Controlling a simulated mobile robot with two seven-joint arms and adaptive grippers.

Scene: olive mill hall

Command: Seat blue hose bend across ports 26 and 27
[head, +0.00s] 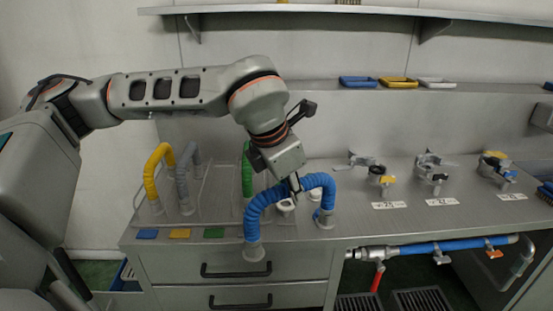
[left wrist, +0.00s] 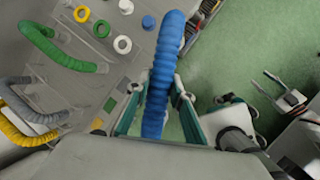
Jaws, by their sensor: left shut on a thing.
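The blue hose bend (head: 262,200) is an arch with grey end cuffs, held near its top by my left gripper (head: 294,186). Its two ends hang down at the bench's front edge, one in front of the drawers. In the left wrist view the bend (left wrist: 165,75) runs between the gripper's teal fingers. Three metal ports with clamps stand on the bench to the right, at a left port (head: 380,178), a middle port (head: 434,175) and a right port (head: 496,168). Their number plates are too small to read surely. My right gripper (left wrist: 266,82) shows in the left wrist view, open and empty.
A rack at the bench's left holds a yellow hose (head: 152,172), a grey hose (head: 186,170) and a green hose (head: 247,172). White rings (head: 315,195) sit near the held bend. A shelf (head: 300,88) with coloured trays runs behind. A blue pipe (head: 440,247) lies below the bench top.

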